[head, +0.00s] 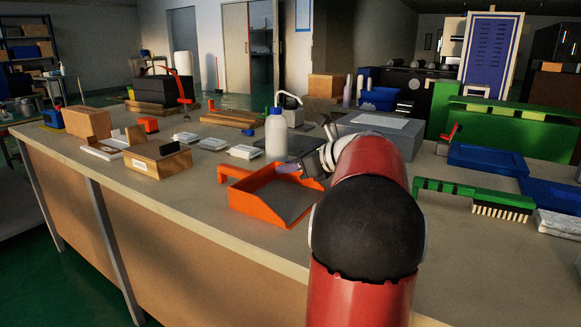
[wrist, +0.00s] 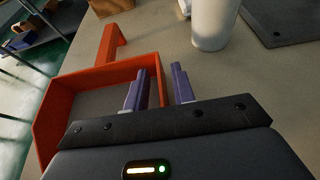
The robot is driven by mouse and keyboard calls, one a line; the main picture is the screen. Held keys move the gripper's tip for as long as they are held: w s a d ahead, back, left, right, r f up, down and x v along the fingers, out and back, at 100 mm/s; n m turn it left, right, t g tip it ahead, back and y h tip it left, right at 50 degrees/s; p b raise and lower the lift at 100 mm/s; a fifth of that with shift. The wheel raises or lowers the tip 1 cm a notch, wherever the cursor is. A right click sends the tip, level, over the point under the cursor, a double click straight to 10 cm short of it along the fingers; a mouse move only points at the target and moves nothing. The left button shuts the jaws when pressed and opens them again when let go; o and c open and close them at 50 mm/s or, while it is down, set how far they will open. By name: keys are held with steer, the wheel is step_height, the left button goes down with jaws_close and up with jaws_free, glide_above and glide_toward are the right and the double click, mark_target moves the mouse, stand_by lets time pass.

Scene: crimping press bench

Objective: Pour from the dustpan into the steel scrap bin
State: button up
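The orange dustpan (head: 262,207) lies on the bench, just left of my arm in the head view. In the wrist view the dustpan (wrist: 52,113) fills the left, its handle (wrist: 109,44) pointing away. My gripper (wrist: 160,88) is low at the pan's right side. Its two purple fingers are apart, one inside the pan and one outside, with the side wall between them; I see a gap beside the wall. In the head view my gripper (head: 290,168) is partly hidden by my arm.
A white bottle (head: 276,136) stands just behind the dustpan; it also shows in the wrist view (wrist: 213,22). A grey box (head: 398,145) is behind my arm. A green brush (head: 470,193) and blue trays (head: 488,158) lie right. The bench front, left of the pan, is clear.

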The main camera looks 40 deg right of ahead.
steer(key=shift+f+b, duration=0.2)
steer(key=shift+b, duration=0.2)
steer(key=v, duration=0.5)
steer(key=p+v, duration=0.1)
steer(key=v, duration=0.2)
steer(key=shift+a+r, duration=0.2)
steer(key=shift+a, duration=0.05)
